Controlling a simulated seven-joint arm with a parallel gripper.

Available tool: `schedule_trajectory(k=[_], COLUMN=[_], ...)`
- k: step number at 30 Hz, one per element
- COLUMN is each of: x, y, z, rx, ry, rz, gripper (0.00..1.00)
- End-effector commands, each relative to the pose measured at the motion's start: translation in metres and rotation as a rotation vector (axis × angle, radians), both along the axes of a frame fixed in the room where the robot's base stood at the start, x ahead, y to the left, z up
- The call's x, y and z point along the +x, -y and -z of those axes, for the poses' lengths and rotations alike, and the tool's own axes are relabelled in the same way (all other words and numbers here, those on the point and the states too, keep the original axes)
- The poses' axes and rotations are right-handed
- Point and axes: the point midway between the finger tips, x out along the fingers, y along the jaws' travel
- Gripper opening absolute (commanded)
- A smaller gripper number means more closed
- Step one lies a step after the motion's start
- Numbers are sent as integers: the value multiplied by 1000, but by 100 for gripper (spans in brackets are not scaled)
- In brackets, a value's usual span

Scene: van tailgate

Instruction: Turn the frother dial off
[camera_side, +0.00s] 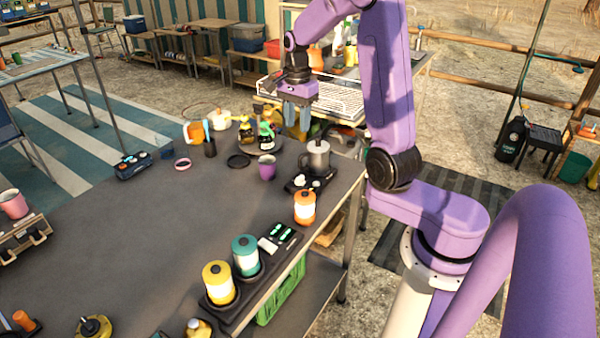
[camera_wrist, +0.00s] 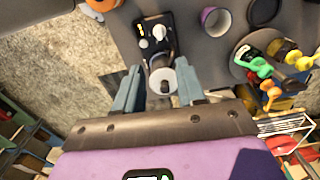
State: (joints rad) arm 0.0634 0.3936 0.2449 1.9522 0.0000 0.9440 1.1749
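The frother stands at the right end of the grey table in the side view. It has a metal jug (camera_side: 317,158) on a black base (camera_side: 296,184). In the wrist view the jug's open top (camera_wrist: 162,80) shows between my fingers, and the base (camera_wrist: 151,48) extends beyond it with a pale round dial (camera_wrist: 159,31) on it. The dial's setting is too small to read. My gripper (camera_side: 298,126) is open and empty, fingers pointing down, above and behind the jug. It touches nothing; its fingers also show in the wrist view (camera_wrist: 159,74).
A purple cup (camera_side: 267,168) stands close to the frother's left. An orange-and-white canister (camera_side: 305,208) stands in front of it. Bottles with green and yellow tops (camera_side: 266,132) stand behind it. A white wire rack (camera_side: 335,98) is further back. The table's middle is clear.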

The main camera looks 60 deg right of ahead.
Motion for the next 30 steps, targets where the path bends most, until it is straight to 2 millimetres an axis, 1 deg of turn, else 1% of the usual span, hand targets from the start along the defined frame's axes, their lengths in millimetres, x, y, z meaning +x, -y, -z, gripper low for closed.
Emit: schedule_trajectory(k=[3, 6, 8, 11, 27, 30], x=[-2, -3, -3, -3, -4, -4], y=[6, 8, 8, 8, 7, 8], z=[1, 4, 8, 21, 121, 137], rx=[0, 0, 1, 2, 3, 2], ry=[-1, -1, -3, -6, -7, -5], rz=[57, 71, 71, 70, 68, 68], gripper=[39, 39, 39, 39, 39, 39])
